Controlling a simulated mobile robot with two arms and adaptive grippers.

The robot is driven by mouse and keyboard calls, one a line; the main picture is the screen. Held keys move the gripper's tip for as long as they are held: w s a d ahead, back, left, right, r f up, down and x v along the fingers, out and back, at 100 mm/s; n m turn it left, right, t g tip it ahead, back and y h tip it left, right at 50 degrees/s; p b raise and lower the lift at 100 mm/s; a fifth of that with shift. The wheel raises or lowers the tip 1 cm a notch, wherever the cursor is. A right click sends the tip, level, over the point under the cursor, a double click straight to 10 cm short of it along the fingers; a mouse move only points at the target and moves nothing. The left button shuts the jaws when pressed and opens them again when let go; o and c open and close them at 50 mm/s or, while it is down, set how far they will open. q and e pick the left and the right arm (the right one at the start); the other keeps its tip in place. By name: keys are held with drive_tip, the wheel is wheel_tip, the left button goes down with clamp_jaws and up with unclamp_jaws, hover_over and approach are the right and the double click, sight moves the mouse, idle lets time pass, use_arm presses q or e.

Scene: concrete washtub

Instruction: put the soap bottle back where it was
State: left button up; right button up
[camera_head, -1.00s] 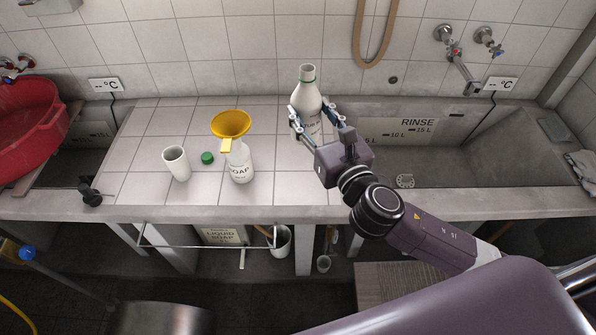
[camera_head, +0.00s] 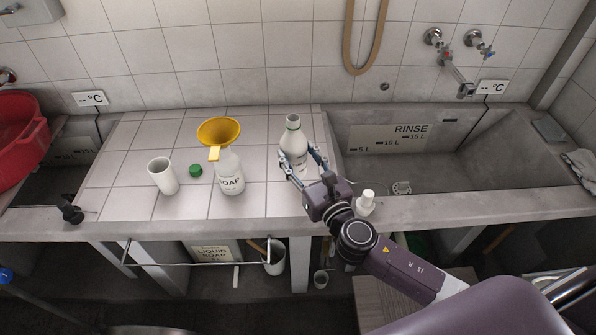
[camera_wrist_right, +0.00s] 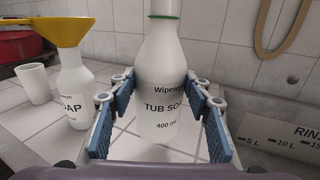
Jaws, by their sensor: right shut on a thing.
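The white bottle with a green neck ring (camera_head: 293,135) is in my right gripper (camera_head: 296,165) over the right end of the tiled counter. In the right wrist view the bottle (camera_wrist_right: 162,80) is upright between the gripper's blue-padded fingers (camera_wrist_right: 163,115), its label reading "TUB SOAP 400 ml". I cannot tell if its base touches the tiles. A second white bottle marked SOAP (camera_head: 229,175) stands to its left with a yellow funnel (camera_head: 218,131) in its top; it also shows in the right wrist view (camera_wrist_right: 75,95). My left gripper is out of view.
A white cup (camera_head: 162,176) and a green cap (camera_head: 195,170) are left of the funnel bottle. A small white item (camera_head: 366,203) is at the front ledge beside my right wrist. The rinse basin (camera_head: 450,165) lies right, a red tub (camera_head: 20,140) left. Tiles around the held bottle are clear.

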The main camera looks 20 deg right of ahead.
sight(299, 169)
drive_tip(key=shift+f+b, duration=0.95)
drive_tip(key=shift+f, duration=1.25)
drive_tip(key=shift+f, duration=0.2)
drive_tip(key=o, duration=1.5)
drive_tip(key=shift+s+r, duration=0.1)
drive_tip(key=shift+r, duration=0.1)
drive_tip(key=s, duration=0.3)
drive_tip(key=s+b, duration=0.1)
drive_tip(key=s, duration=0.3)
drive_tip(key=s+d+b, duration=0.1)
drive_tip(key=s, duration=0.3)
drive_tip(key=shift+d+f, duration=0.1)
drive_tip(key=shift+s, duration=0.4)
